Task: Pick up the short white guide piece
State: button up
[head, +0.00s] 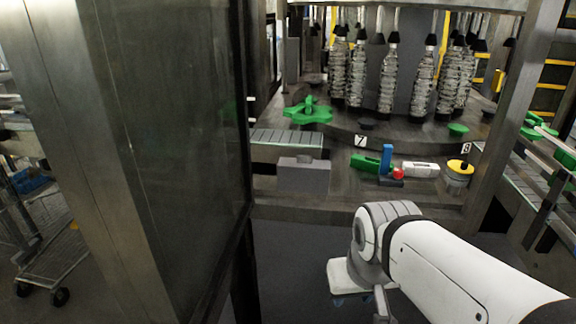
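The short white guide piece (420,169) lies on the dark machine ledge in the head view, right of the red knob and left of a yellow-topped round part. My gripper (350,288) is at the lower middle, below my white arm's wrist, in front of and lower in the picture than the ledge. It is well apart from the white piece. Its fingers are small and partly hidden, so I cannot tell whether they are open or shut.
A green piece (364,163), a blue upright piece (386,157) and a red knob (398,174) stand left of the white piece. The yellow-topped part (459,171) is close on its right. A grey block (302,175) sits farther left. A steel post (512,110) rises at right.

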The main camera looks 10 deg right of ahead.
aim_at(419, 170)
jog(key=z, duration=0.05)
jog(key=i, duration=1)
jog(key=z, duration=0.3)
jog(key=k, duration=0.75)
jog(key=z, duration=0.7)
